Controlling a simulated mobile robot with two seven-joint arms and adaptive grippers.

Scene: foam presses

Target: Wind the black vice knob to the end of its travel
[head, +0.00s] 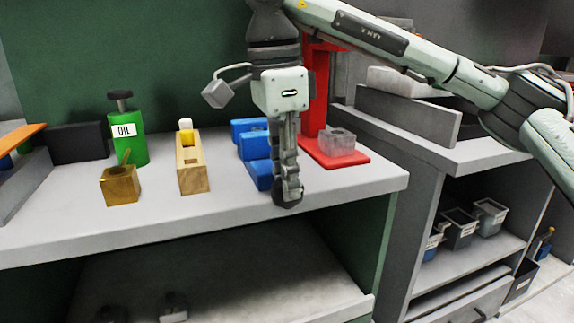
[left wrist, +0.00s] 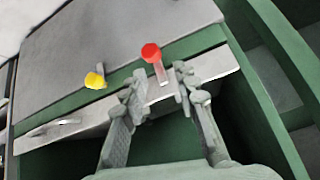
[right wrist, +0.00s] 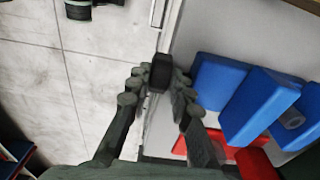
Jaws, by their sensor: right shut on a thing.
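The blue vice (head: 255,172) stands near the front edge of the bench, partly hidden behind my right gripper (head: 287,188). The right gripper points down and is shut on the black vice knob (right wrist: 161,72), which sits between its fingertips in the right wrist view. The vice's blue blocks (right wrist: 220,80) show to the right of the knob there. My left gripper (left wrist: 158,88) shows only in its wrist view. Its fingers are apart, with a red-topped lever (left wrist: 151,52) just beyond and between them; I see no grip on it.
A red press (head: 350,158) with a clear block stands right of the vice. A wooden plane (head: 192,178), a brass block (head: 120,187) and a green oil can (head: 128,148) stand to the left. A yellow knob (left wrist: 95,80) lies left of the red-topped lever.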

